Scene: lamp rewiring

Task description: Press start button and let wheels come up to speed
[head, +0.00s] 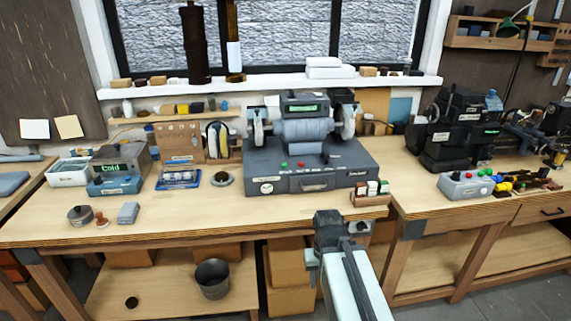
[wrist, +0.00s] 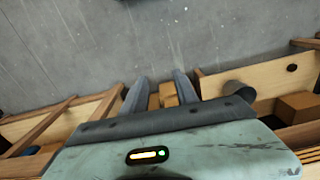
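The bench grinder (head: 306,130) stands on a dark grey base (head: 330,178) at the middle of the bench. It has a left wheel (head: 258,127) and a right wheel (head: 347,120); whether they turn cannot be told.
A small rack of blocks (head: 371,193) stands at the bench's front edge, close to my gripper. A round dish (head: 222,178) and a blue tray (head: 179,178) lie left of the grinder. A dark machine (head: 462,130) stands right. A bucket (head: 212,278) is on the lower shelf.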

